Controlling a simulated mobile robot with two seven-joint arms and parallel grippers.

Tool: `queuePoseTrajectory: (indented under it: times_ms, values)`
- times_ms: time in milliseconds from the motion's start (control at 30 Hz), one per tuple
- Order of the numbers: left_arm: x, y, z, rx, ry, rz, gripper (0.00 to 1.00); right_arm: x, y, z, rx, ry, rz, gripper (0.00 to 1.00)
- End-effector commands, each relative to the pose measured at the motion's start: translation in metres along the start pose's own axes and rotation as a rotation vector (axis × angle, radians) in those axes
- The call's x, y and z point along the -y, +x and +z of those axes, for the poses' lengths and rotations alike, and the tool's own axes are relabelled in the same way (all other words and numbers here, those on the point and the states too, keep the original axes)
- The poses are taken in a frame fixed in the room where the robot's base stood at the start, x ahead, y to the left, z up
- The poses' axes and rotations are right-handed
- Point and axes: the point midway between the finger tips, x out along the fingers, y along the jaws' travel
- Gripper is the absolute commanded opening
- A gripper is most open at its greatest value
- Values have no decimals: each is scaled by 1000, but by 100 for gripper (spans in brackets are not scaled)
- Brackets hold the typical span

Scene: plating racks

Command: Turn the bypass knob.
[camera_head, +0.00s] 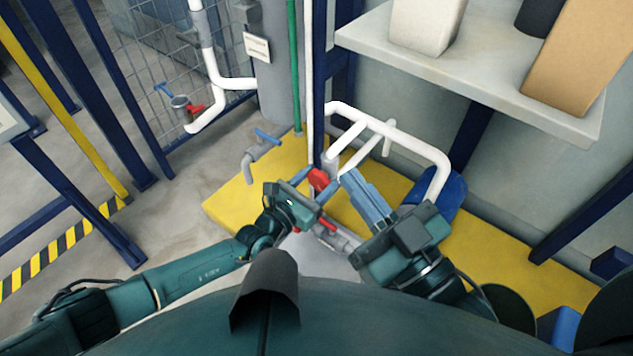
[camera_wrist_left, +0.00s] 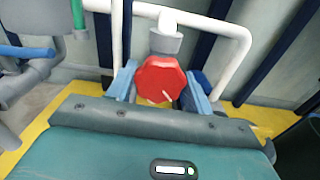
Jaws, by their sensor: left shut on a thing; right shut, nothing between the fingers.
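The red knob (camera_head: 318,179) is on a grey fitting by the white pipework. In the left wrist view it is a red eight-sided knob (camera_wrist_left: 160,80) with a pale mark on its face. My left gripper (camera_head: 312,187) is shut on this knob, with one blue finger on each side of it in the wrist view. Part of the knob is hidden by the gripper in the head view. My right gripper (camera_head: 344,179) is shut and empty, just to the right of the knob. I cannot tell whether its fingers touch the pipework.
White pipes (camera_head: 400,137) loop behind the knob. A grey tap with a blue handle (camera_head: 267,137) is to its left, and a red-handled valve (camera_head: 195,109) is farther left. A shelf (camera_head: 480,75) with boxes overhangs at upper right. A yellow platform (camera_head: 232,197) lies below.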

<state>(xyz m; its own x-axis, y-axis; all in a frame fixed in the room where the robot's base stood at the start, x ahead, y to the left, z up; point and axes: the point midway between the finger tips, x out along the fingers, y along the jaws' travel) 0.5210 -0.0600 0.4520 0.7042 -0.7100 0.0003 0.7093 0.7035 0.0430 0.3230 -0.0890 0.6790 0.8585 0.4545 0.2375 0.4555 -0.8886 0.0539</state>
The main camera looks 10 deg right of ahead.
Motion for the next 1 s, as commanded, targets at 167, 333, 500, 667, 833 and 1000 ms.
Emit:
queuePoseTrajectory:
  times_ms: [167,333,500,667,833,1000]
  values:
    - [1,-1,-3,0,134,0,28,-4,8,-14,-86,-47,-10,0]
    - [1,-1,-3,-1,257,-1,28,-6,11,-19,-129,-82,-22,0]
    - [1,-1,-2,-2,356,0,28,-8,14,-24,-156,-100,-23,0]
    - [1,-1,-2,-2,417,0,28,-8,14,-26,-170,-110,-25,0]
    - [1,-1,-2,-2,450,-1,28,-9,16,-29,-185,-119,-27,0]
    - [1,-1,-2,-2,459,-1,28,-9,16,-30,-189,-123,-28,0]
